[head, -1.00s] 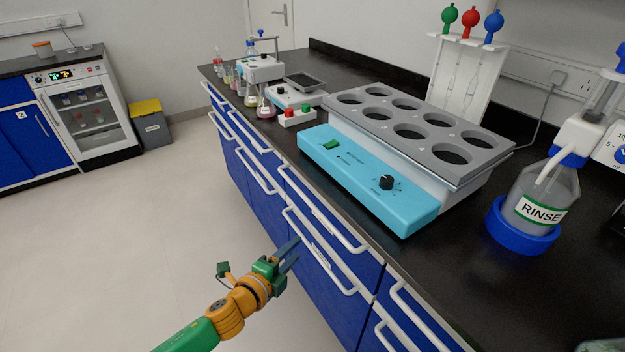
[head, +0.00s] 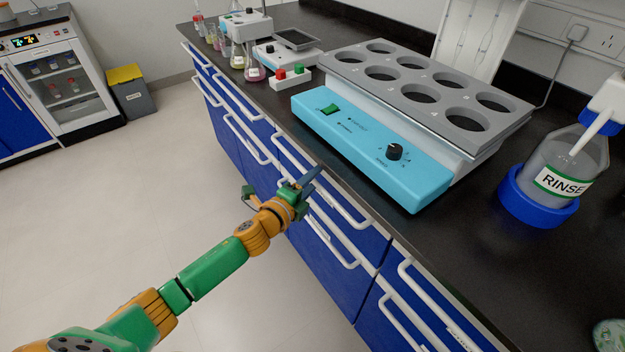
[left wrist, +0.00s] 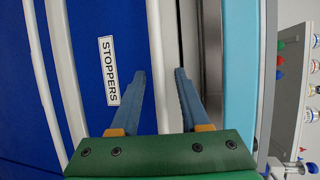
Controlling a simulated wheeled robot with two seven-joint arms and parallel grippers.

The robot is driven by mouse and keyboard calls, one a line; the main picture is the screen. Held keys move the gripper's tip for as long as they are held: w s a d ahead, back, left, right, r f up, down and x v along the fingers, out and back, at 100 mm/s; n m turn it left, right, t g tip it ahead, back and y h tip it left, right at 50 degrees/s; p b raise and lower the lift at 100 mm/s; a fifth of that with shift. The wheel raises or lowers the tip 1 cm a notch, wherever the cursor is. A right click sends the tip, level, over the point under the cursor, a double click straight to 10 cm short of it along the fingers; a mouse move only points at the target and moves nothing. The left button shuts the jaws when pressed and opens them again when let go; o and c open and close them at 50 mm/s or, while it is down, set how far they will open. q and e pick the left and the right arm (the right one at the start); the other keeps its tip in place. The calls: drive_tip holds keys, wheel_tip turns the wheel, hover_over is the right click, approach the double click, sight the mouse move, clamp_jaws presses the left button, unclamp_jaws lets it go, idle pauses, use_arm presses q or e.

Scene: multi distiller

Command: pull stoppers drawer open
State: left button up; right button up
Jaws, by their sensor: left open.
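The stoppers drawer (left wrist: 88,40) has a blue front with a white "STOPPERS" label (left wrist: 109,70) in the left wrist view, where the picture is turned sideways. The drawer looks shut. A long white bar handle (left wrist: 154,50) runs beside the label, close to the countertop edge. My left gripper (left wrist: 160,74) is open, with its blue fingers on either side of this handle; I cannot tell whether they touch it. In the head view my left gripper (head: 311,178) is at the upper drawer's white handle (head: 345,208) and hides part of it. My right gripper is not in view.
More blue drawers with white handles (head: 243,138) line the bench. The black countertop (head: 470,225) holds a blue-fronted device with round wells (head: 370,150), a RINSE bottle (head: 565,170) and several flasks (head: 253,68). The floor (head: 110,190) at left is clear.

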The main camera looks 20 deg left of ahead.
use_arm(q)
clamp_jaws()
idle(1.3)
